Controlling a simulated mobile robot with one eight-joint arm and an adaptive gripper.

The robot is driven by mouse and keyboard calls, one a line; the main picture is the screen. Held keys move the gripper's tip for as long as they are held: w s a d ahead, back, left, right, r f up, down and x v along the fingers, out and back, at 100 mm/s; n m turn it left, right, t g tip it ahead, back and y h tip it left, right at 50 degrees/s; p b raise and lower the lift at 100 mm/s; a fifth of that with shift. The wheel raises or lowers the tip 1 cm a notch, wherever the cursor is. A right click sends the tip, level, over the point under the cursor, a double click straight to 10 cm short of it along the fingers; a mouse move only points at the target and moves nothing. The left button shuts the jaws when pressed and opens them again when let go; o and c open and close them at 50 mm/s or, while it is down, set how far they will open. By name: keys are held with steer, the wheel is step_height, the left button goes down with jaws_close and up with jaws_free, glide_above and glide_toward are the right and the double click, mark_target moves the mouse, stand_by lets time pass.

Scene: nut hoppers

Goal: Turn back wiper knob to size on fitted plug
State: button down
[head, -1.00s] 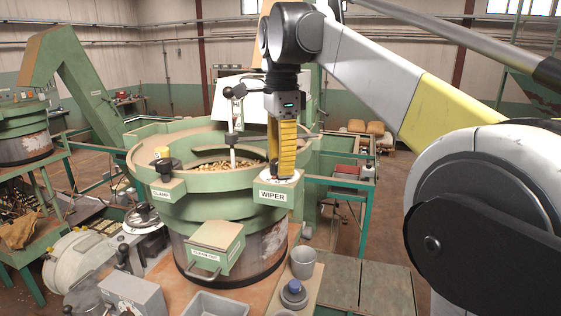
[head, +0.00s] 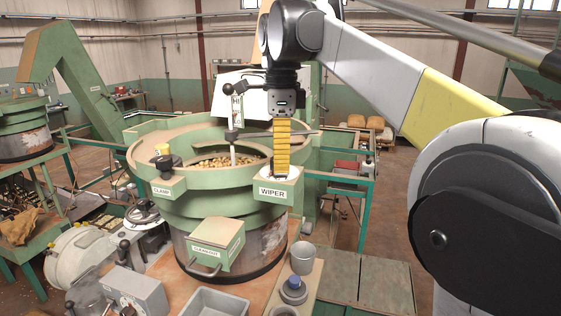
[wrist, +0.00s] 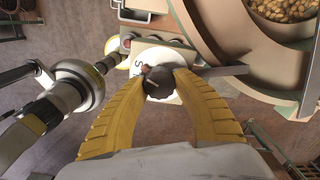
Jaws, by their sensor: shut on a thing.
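The wiper knob (wrist: 158,83) is a dark round knob with a pale line on its top, seen in the wrist view. It sits on a white dial (wrist: 168,58) with an "S" at its left; other marks are hidden. The dial is on the box labelled WIPER (head: 272,192) on the green bowl's rim. My gripper (wrist: 158,86) points down and its yellow fingers are shut on the wiper knob from both sides. In the head view my gripper (head: 281,173) hides the knob. I cannot tell which thing is the fitted plug.
The green bowl (head: 215,210) holds nuts. The CLAMP box (head: 165,187), with a black knob and a yellow piece above, is left of the WIPER box. Below are the clean-out box (head: 216,245), a grey cup (head: 303,258) and a blue-topped part (head: 293,285).

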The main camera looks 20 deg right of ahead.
steer(key=c, duration=1)
jaws_free()
steer(key=shift+d, duration=0.1)
step_height(320, 180, up, 12)
steer(key=shift+f, duration=0.1)
